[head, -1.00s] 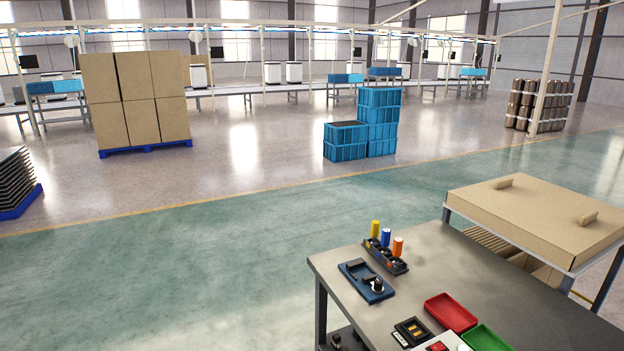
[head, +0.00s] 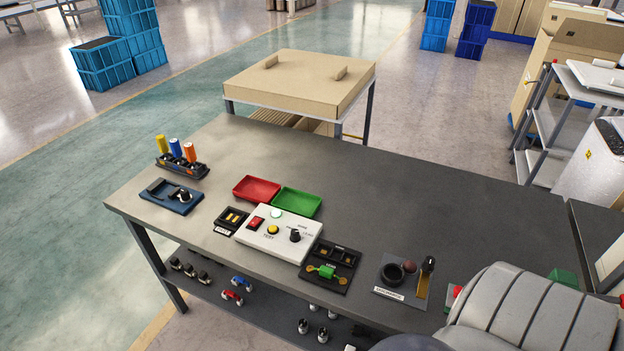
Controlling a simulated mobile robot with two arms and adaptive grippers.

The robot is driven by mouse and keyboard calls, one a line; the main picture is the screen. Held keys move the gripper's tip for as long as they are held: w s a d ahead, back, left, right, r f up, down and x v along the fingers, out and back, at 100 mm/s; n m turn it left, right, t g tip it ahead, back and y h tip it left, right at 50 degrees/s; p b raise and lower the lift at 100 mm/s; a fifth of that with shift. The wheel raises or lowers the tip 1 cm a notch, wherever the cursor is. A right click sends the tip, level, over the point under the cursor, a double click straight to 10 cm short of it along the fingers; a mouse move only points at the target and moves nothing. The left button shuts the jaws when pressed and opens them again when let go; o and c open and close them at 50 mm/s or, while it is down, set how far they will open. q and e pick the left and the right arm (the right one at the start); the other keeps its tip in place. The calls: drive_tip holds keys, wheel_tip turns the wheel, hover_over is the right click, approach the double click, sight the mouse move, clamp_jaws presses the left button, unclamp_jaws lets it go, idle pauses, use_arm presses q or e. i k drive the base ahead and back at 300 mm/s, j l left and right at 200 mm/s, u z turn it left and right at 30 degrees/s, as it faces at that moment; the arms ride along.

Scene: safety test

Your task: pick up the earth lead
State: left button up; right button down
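I cannot single out an earth lead with certainty. At the near right of the grey workbench (head: 460,215), a labelled grey plate (head: 386,293) carries a black ring (head: 392,273), a dark red knob and an upright black-and-brass piece (head: 426,276); its label is too small to read. Left of it, a green block with brass round ends (head: 327,271) lies on a black plate. A green piece (head: 563,278) and a red piece (head: 457,291) show partly behind a large grey ribbed shape at the lower right. Neither gripper shows.
A white control box (head: 270,246) with a red switch, yellow button and black knob sits mid-bench. The bench's back right is bare.

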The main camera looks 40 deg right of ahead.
sight(325, 272)
drive_tip(key=z, duration=1.35)
